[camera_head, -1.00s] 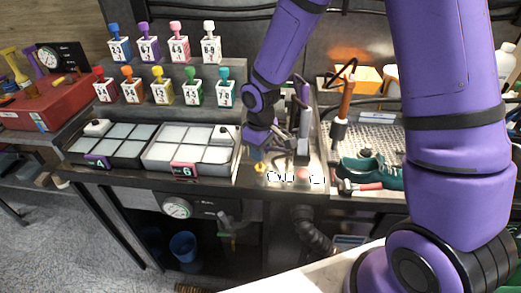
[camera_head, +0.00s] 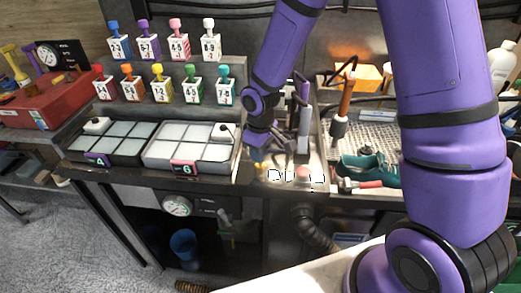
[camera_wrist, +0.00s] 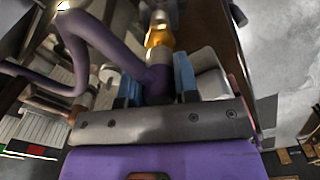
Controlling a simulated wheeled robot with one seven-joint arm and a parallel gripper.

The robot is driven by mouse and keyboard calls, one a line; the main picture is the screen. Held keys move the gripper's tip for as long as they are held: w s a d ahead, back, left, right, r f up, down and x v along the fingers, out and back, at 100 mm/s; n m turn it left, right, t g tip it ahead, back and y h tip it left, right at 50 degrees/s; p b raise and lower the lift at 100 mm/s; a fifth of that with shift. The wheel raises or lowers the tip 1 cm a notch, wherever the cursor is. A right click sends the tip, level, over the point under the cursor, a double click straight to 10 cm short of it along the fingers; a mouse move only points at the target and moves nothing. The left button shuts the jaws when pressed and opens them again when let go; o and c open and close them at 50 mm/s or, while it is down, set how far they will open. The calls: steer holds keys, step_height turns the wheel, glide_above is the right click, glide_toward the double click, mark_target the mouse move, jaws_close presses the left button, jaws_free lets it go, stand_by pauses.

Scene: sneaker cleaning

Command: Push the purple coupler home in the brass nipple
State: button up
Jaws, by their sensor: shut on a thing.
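My gripper (camera_wrist: 157,88) is shut on the purple coupler (camera_wrist: 155,78), which sits between its two blue finger pads in the wrist view. A pale ring and the brass nipple (camera_wrist: 160,39) lie straight beyond the coupler, in line with it. The coupler's front end appears to meet the pale ring; I cannot tell how deep it sits. In the head view my gripper (camera_head: 271,145) is low over the bench's front edge, and the brass nipple (camera_head: 259,166) shows as a small yellow spot just below it. The coupler is not clear there.
A purple hose (camera_wrist: 82,30) loops left of my gripper. In the head view, a tray with pads (camera_head: 190,150) stands left of it. A teal sneaker (camera_head: 368,167) and a red-handled tool (camera_head: 362,184) lie to the right. Numbered bottles stand behind on steps.

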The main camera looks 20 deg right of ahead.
steer(key=shift+f, duration=0.95)
steer(key=o, duration=0.9)
steer(key=shift+o, duration=0.2)
step_height(320, 180, up, 11)
steer(key=shift+f, duration=0.15)
steer(key=s+d+r+m+t, duration=0.15)
steer(key=s+d+r, duration=0.25)
steer(key=r, duration=0.4)
steer(key=s+d+r+m+t, duration=0.1)
steer(key=s+d+r+m, duration=0.2)
steer(key=r, duration=0.4)
steer(key=s+d+r+m+t, duration=0.1)
steer(key=s+d+r+m, duration=0.1)
steer(key=s, duration=0.6)
steer(key=s+d+r+m+t, duration=0.1)
steer(key=s+d+r+t, duration=0.1)
steer(key=s+d+r, duration=0.2)
steer(key=s+r, duration=0.2)
steer(key=s, duration=0.2)
steer(key=shift+d+r+m, duration=0.25)
steer(key=shift+d+m, duration=0.05)
steer(key=shift+m, duration=0.05)
